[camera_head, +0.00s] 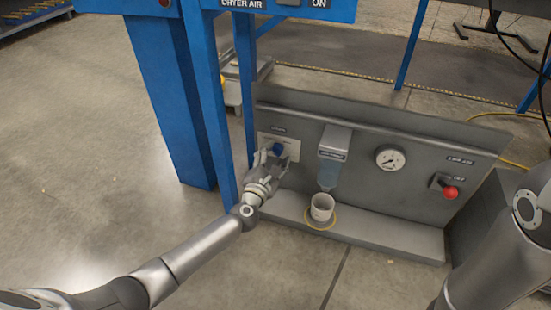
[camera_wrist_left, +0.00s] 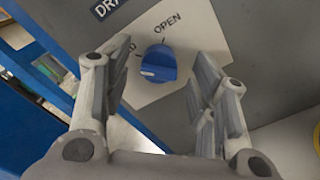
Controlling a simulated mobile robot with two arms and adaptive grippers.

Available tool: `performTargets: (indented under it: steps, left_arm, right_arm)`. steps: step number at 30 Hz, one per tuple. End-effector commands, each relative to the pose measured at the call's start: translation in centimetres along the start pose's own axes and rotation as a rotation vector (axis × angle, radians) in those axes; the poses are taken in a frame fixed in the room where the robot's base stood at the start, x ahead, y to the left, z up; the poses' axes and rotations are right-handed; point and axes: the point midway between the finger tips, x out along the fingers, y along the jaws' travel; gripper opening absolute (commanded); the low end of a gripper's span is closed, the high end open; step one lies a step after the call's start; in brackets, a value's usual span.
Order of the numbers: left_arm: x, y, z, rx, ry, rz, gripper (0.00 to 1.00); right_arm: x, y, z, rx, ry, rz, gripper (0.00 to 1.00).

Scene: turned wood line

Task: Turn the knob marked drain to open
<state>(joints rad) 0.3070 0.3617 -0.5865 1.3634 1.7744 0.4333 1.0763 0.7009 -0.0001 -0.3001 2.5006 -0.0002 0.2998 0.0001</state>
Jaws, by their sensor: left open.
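The blue knob (camera_head: 277,149) is on a white plate at the left of the grey panel. In the left wrist view the knob (camera_wrist_left: 158,65) sits under a label beginning "DRA", with OPEN at its upper right and a partly hidden word ending in D at its left. Its white mark is on the left side, toward that word, away from OPEN. My left gripper (camera_head: 268,159) is open, with one finger on each side of the knob in the wrist view. I see a gap beside the knob and no clear contact. My right gripper is out of view.
A clear bowl (camera_head: 328,172) hangs over a white cup (camera_head: 321,207) on the panel's ledge. A blue post (camera_head: 215,110) stands close left of my left gripper.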

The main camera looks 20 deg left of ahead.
Motion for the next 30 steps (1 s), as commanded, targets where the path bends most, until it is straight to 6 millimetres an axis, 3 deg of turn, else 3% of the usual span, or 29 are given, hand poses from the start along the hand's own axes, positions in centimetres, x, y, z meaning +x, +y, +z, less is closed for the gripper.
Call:
performTargets:
  steps: [6,14,24,30]
  left_arm:
    - [1.33,0.02,-0.05,0.001,0.001,0.001,0.53]
    - [1.38,0.06,0.0,0.001,0.001,0.0,0.53]
    - [1.36,0.05,-0.01,0.001,0.001,0.0,0.09]
    - [1.35,0.07,0.02,0.011,0.001,0.0,0.07]
  right_arm:
    - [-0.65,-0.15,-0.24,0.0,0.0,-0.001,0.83]
    - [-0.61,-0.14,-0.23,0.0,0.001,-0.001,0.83]
    - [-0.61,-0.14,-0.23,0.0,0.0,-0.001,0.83]
    - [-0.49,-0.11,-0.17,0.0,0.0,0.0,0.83]
